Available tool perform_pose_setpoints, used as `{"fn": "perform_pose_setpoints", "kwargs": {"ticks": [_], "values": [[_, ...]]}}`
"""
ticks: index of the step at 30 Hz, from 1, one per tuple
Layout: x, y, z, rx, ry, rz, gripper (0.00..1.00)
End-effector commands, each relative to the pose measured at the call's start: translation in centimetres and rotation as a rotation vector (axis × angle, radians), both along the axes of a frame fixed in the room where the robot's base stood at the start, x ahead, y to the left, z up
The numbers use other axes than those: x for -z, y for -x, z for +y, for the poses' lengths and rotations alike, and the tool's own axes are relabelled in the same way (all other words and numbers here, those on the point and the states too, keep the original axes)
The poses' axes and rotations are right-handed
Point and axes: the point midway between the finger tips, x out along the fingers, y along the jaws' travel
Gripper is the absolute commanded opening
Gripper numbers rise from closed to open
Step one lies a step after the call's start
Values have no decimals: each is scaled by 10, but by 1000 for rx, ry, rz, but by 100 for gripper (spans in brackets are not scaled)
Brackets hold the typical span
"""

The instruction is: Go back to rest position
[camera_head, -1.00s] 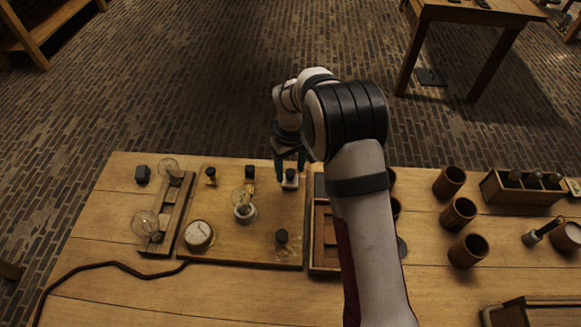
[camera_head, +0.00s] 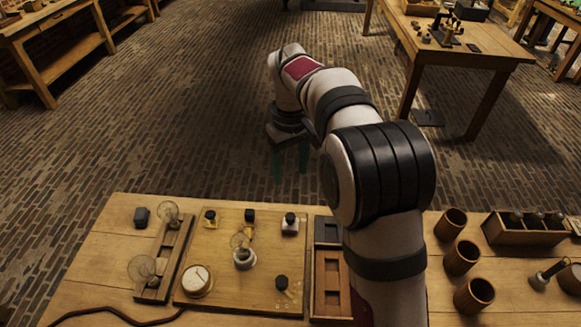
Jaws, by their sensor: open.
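My gripper (camera_head: 290,160) shows in the head view with its two dark green fingers pointing down and spread apart. It is open and nothing shows between the fingers. In the picture it lies above the table's far edge, over the brick floor. My arm reaches up from the lower right of the picture and bends left to the gripper. The wooden table (camera_head: 100,255) lies below it.
A rack with two glass bulbs (camera_head: 155,288) stands left. Several brown jars (camera_head: 462,257) and a wooden box (camera_head: 527,228) stand right. Another table (camera_head: 460,55) is behind.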

Motion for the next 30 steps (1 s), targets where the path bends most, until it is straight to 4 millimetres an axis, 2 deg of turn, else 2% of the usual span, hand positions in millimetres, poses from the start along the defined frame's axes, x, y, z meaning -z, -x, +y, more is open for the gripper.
{"fn": "perform_pose_setpoints", "kwargs": {"ticks": [8, 10, 11, 13, 14, 15, 17, 18, 21, 24, 25, 30], "values": [[-1, 1, -1, 5, -1, 0, 62], [-11, 13, -10, 55, -9, 0, 62], [-19, 24, -18, 99, -15, 2, 62], [-39, 68, -42, 256, -37, 13, 62], [-45, 92, -54, 338, -47, 19, 62], [-51, 126, -67, 452, -63, 29, 62], [-52, 177, -83, 614, -83, 44, 62], [-47, 209, -90, 716, -95, 56, 62], [-29, 273, -99, 921, -118, 79, 62], [-12, 309, -100, 1044, -130, 97, 62], [-9, 314, -100, 1064, -132, 99, 62], [-4, 322, -100, 1090, -132, 106, 62]]}}
